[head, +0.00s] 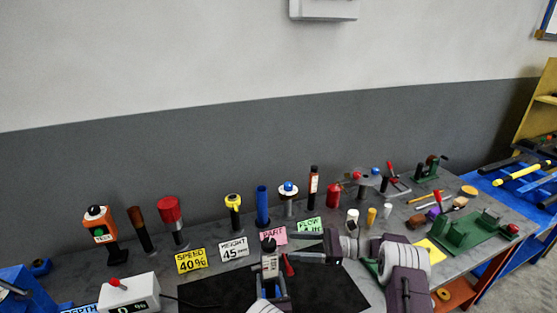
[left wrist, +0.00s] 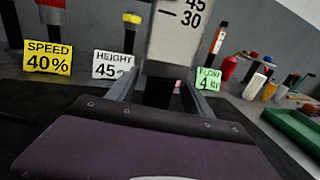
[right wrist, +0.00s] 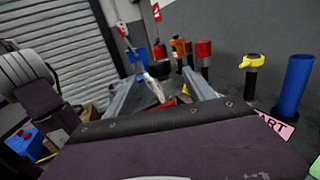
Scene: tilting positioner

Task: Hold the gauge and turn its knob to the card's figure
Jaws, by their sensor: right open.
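The gauge is an upright pale plate (head: 270,264) with a dark knob (head: 268,244) on top. In the left wrist view the plate (left wrist: 178,35) shows 45 and 30; its top is cut off. My left gripper (head: 271,283) is shut on the gauge's dark lower part (left wrist: 158,92). My right gripper (head: 298,257) is open, reaching in from the right near the knob; contact cannot be told. The cards read SPEED 40% (head: 191,261), HEIGHT 45 (head: 234,249), PART (head: 273,234) and FLOW 4 (head: 309,225), with PART and FLOW partly hidden.
Behind the cards stand a red-topped post (head: 169,210), a yellow-topped post (head: 233,203) and a blue cylinder (head: 262,204). A white display box (head: 128,294) is at left. A green tray (head: 470,231) is at right. The dark mat (head: 210,290) has bare space.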

